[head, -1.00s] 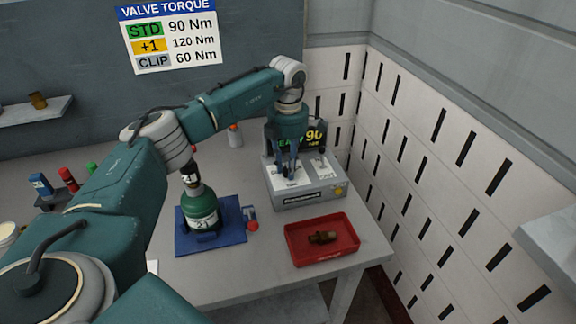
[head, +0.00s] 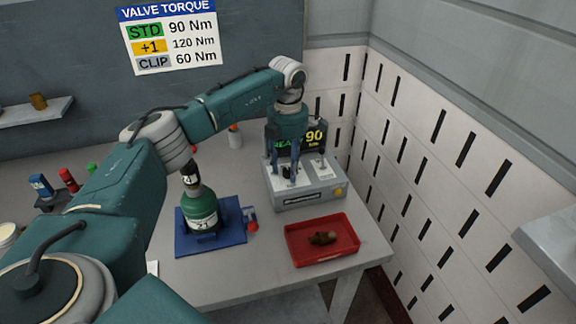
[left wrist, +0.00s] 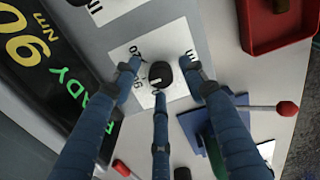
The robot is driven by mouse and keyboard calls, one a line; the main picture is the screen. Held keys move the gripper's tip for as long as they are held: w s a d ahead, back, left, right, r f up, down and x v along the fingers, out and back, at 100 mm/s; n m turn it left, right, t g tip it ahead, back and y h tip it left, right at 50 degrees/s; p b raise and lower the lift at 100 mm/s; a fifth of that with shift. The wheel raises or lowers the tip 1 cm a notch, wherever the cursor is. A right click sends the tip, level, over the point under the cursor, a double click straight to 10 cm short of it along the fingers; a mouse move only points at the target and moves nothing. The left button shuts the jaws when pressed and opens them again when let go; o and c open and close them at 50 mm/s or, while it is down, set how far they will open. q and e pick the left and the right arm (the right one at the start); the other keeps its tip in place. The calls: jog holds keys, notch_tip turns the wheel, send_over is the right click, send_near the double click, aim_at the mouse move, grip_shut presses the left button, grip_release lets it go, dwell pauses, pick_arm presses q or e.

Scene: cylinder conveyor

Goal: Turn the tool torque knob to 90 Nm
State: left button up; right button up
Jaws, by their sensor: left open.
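The torque tool's box (head: 312,195) stands at the back right of the table, with its display (head: 312,138) reading 90. In the left wrist view the display (left wrist: 40,65) shows 90 Nm and READY. The round black knob (left wrist: 160,74) sits on a white label plate with a white mark on it, and its dial numbers are partly covered. My left gripper (head: 286,172) points down over the box. Its blue fingers (left wrist: 160,92) are spread around the knob, open, apart from it as far as I can see. My right gripper is out of view.
A red tray (head: 345,232) with a brass fitting (head: 322,238) lies in front of the box. A green cylinder (head: 202,208) stands on a blue base to the left. The wall sign (head: 170,40) lists STD 90 Nm. A slotted wall (head: 440,150) is close on the right.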

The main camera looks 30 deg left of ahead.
aim_at(288, 170)
pick_arm(q)
notch_tip(288, 170, up, 12)
dwell(0.5)
dwell(0.4)
